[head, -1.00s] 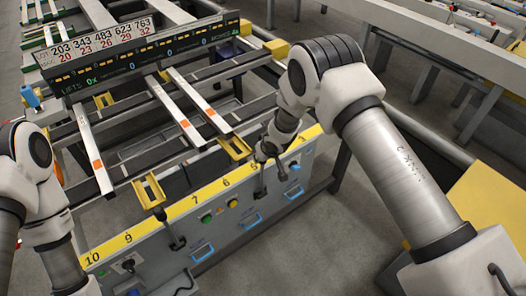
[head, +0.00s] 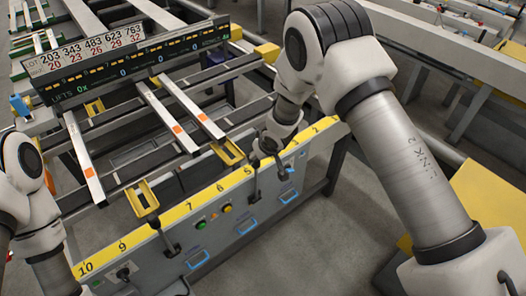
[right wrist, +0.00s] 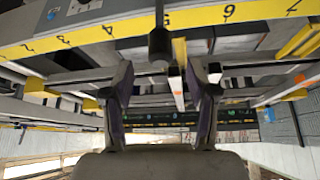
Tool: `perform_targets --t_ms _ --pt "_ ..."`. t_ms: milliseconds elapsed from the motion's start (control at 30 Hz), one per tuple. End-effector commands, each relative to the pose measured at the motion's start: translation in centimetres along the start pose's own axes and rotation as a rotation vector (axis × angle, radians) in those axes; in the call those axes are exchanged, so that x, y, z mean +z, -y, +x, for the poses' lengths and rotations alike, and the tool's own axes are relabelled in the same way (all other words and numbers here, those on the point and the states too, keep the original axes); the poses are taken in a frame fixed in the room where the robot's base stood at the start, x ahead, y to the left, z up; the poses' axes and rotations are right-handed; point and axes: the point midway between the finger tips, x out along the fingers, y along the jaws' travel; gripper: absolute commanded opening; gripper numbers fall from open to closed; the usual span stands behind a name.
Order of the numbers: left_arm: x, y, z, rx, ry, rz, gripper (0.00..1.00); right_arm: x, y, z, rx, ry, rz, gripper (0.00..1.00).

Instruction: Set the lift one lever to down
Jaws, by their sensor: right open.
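The grey control panel (head: 215,240) has a yellow numbered strip along its top edge. A dark lever (head: 256,185) hangs on its front near the number 5. A second dark lever (head: 170,245) is on the panel further left. I cannot read which one is lift one. My right gripper (head: 262,155) is at the panel's top edge, just above the lever near 5, partly hidden by its own arm. In the right wrist view its fingers (right wrist: 162,85) are apart, and a black-knobbed lever (right wrist: 160,45) shows between and beyond their tips, with no clear contact. My left gripper is out of view.
Green (head: 200,223) and yellow (head: 226,208) buttons and blue-framed pockets (head: 197,259) are on the panel. Yellow brackets (head: 141,198) stick up behind the strip. A display board (head: 130,62) stands at the back. Clear floor (head: 310,240) lies in front.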

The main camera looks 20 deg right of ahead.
Motion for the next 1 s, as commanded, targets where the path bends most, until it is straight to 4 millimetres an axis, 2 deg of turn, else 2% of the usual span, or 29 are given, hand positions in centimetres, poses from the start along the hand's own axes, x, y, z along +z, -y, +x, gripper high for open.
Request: perform_targets --t_ms 100,267,800,867,933,967,1000 --pt "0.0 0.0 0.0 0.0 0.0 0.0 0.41 -0.1 0.0 -3.0 0.001 -0.001 0.0 0.58" --pt "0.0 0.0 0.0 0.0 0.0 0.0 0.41 0.0 0.0 -5.2 0.0 0.0 0.0 0.58" --pt "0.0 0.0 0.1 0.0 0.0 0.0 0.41 0.2 0.0 -5.3 -0.001 0.004 0.001 0.58" --pt "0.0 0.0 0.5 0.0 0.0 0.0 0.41 1.1 0.1 -4.4 -0.003 0.019 0.004 0.58" --pt "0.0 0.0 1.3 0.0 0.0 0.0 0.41 3.6 0.1 -2.4 -0.011 0.058 0.015 0.58" --pt "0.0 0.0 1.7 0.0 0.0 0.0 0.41 5.2 0.1 -1.3 -0.016 0.085 0.023 0.58" --pt "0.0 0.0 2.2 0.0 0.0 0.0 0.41 7.9 0.1 -0.1 -0.022 0.13 0.038 0.58"
